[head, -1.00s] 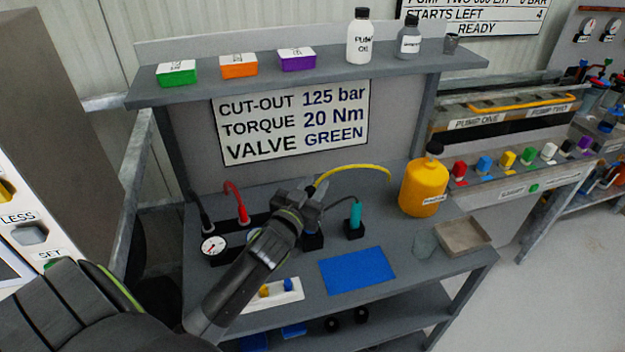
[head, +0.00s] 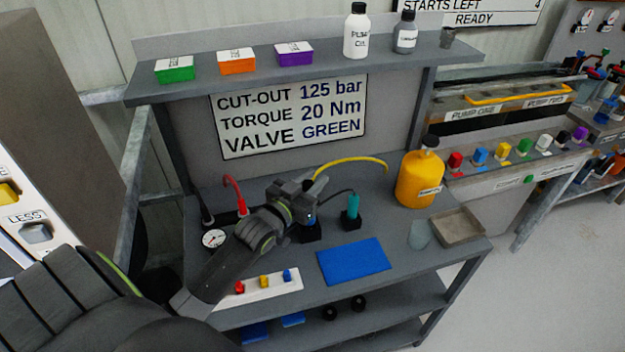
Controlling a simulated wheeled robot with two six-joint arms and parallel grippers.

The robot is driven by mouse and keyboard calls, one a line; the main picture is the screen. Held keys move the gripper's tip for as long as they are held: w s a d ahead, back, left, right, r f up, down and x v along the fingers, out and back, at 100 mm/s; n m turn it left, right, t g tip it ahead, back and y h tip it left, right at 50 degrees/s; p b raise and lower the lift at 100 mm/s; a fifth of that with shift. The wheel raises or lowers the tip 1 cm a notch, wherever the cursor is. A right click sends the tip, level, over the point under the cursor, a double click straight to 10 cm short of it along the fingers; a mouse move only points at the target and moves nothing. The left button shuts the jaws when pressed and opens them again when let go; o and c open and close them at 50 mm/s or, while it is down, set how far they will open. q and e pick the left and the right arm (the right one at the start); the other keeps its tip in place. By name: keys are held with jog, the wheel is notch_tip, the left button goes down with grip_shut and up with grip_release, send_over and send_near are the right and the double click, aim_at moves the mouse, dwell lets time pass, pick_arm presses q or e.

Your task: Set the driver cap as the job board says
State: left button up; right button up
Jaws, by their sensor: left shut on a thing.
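The job board (head: 290,117) reads cut-out 125 bar, torque 20 Nm, valve green. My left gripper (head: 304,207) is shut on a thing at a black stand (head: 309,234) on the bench. The gripper hides most of that thing; a little blue shows below the jaws. I cannot tell whether it is the driver cap. A teal-handled tool (head: 352,208) with a dark cable stands upright in another black stand just right of it. A white strip (head: 258,296) bears a red, a yellow and a blue piece. My right gripper is not in view.
On the bench are a dial gauge (head: 214,238), a blue mat (head: 353,261), a yellow jug (head: 419,178) and a shallow tray (head: 459,227). A red hose (head: 236,195) and a yellow hose (head: 352,159) rise near the gripper. The mat is clear.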

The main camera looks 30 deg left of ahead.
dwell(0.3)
pick_arm(q)
jog(key=o, duration=1)
jog(key=shift+s, duration=0.1)
jog(key=s, duration=0.5)
jog(key=s+b, duration=0.1)
jog(key=s, duration=0.5)
jog(key=s+a+b, duration=0.1)
jog(key=s, duration=0.5)
jog(key=shift+f, duration=0.1)
jog(key=shift+s, duration=0.1)
